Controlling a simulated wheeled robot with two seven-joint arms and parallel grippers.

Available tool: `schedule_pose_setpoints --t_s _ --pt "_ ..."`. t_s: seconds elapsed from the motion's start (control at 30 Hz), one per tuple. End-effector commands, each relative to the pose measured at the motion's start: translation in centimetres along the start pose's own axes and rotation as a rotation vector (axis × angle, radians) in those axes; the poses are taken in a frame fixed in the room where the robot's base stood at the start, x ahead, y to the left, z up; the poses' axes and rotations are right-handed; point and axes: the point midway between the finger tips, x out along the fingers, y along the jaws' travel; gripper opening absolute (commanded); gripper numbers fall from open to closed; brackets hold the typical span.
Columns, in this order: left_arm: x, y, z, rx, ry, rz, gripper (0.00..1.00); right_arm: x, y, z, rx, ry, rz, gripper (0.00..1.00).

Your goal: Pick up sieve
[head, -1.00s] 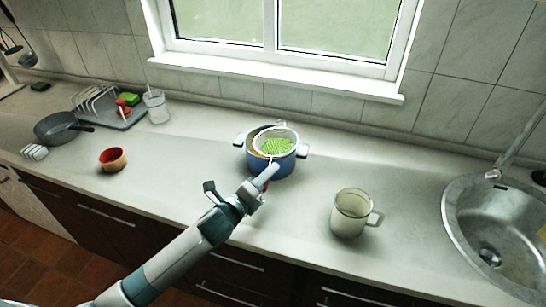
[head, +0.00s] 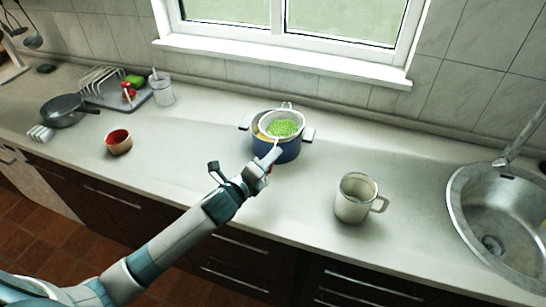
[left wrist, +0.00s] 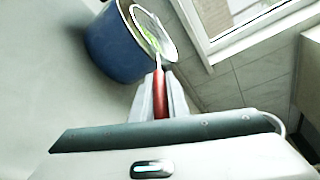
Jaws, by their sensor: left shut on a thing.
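The sieve (head: 283,129) holds green peas and rests in or just over the mouth of the blue enamel pot (head: 277,150) in the head view. In the left wrist view its rim (left wrist: 153,33) shows over the pot (left wrist: 112,45), with its red handle (left wrist: 159,95) coming back between my fingers. My left gripper (head: 271,160) is shut on that handle at the pot's front; it also shows in the left wrist view (left wrist: 160,95). Whether the sieve touches the pot I cannot tell. My right gripper is not in view.
A cream mug (head: 356,198) stands right of the pot, then a metal sink (head: 500,215). At left are a red-brown bowl (head: 118,142), a grey pan (head: 63,111), a dish rack (head: 103,85) and a glass jar (head: 162,88). The counter between bowl and pot is clear.

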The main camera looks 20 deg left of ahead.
Motion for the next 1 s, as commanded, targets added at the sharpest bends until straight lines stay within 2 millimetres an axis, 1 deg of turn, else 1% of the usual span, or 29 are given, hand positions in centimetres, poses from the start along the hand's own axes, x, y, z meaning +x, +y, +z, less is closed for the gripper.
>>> schedule_pose_setpoints --t_s 0.23,0.37,0.6,0.7,0.9,1.0 --pt "-0.5 -3.1 1.4 0.005 -0.001 -0.008 0.00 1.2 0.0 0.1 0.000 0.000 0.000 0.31" --pt "0.1 -5.3 -0.1 0.000 0.000 -0.009 0.00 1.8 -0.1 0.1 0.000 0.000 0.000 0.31" --pt "1.1 -9.9 -2.8 -0.001 0.000 -0.010 0.00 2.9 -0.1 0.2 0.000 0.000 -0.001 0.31" --pt "1.5 -11.5 -3.8 -0.001 -0.001 -0.007 0.00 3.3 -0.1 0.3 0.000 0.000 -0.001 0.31" --pt "1.9 -13.8 -5.1 0.000 0.000 -0.006 0.00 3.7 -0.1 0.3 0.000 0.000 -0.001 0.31" --pt "2.0 -14.2 -5.4 0.001 0.000 -0.004 0.00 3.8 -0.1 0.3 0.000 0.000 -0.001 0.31"
